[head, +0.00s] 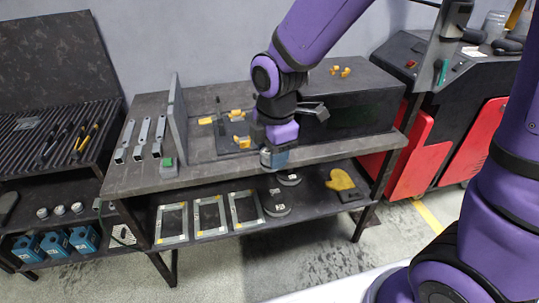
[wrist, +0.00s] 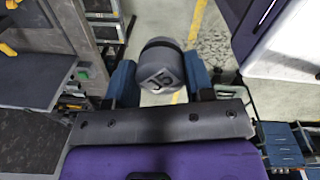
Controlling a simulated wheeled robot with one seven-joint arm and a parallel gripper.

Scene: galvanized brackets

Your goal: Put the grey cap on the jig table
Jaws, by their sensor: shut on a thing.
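My gripper (head: 275,157) is shut on the grey cap. In the head view my gripper is low in front of the bench's front edge, and the cap is mostly hidden by the fingers. The bench (head: 135,185), which looks like the jig table, has a dark plate with yellow clamps (head: 238,141) on its top. The cap appears apart from the bench top, beyond its edge.
Bracket pieces (head: 141,138), an upright grey plate (head: 178,115) and a green-topped block (head: 168,167) stand on the bench's left. A dark box (head: 355,100) fills its back right.

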